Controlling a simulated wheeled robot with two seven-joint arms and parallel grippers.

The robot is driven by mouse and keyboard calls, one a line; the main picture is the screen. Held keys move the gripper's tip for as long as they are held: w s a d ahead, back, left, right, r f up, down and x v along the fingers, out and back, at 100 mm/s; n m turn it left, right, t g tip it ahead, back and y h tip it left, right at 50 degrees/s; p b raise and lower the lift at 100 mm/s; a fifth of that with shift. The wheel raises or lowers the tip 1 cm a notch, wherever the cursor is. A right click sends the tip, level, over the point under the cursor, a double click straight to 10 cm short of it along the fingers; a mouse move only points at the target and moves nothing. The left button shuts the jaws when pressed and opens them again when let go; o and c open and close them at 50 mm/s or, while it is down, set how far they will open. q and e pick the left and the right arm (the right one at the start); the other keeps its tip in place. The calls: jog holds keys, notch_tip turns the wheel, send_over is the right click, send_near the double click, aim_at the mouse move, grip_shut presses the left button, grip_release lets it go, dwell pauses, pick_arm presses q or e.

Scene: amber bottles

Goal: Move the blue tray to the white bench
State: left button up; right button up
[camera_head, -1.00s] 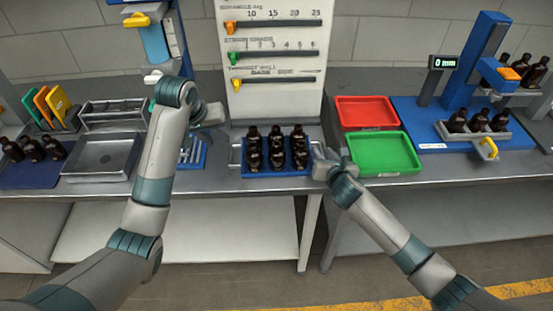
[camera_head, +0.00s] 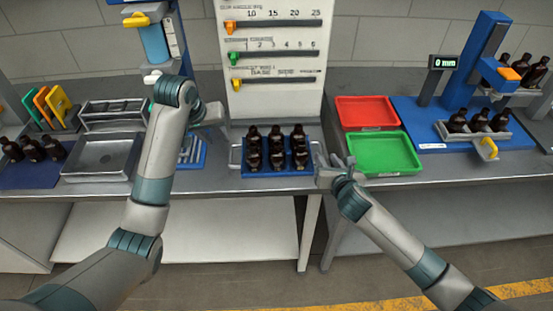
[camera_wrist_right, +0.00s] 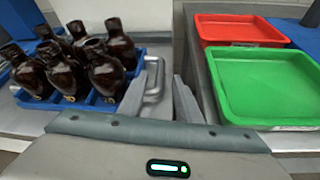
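The blue tray (camera_head: 262,173) stands on the grey-topped bench (camera_head: 222,181) in front of the white panel and holds several dark amber bottles. It has a grey handle at each end. In the right wrist view the tray (camera_wrist_right: 97,102) is at left, with its right handle (camera_wrist_right: 154,82) near my fingers. My right gripper (camera_head: 336,160) is open just right of that handle; it also shows in the right wrist view (camera_wrist_right: 163,95). I cannot tell whether it touches the handle. My left gripper (camera_head: 213,113) is above the bench, left of the tray and apart from it; its fingers are unclear.
A red tray (camera_head: 367,113) and a green tray (camera_head: 384,153) stand close to the right of my right gripper. A blue slotted rack (camera_head: 195,153) and a metal tray (camera_head: 102,158) are to the left. The white panel (camera_head: 270,60) rises behind the blue tray.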

jog(key=v, duration=0.7)
jog(key=shift+s, duration=0.1)
dwell(0.4)
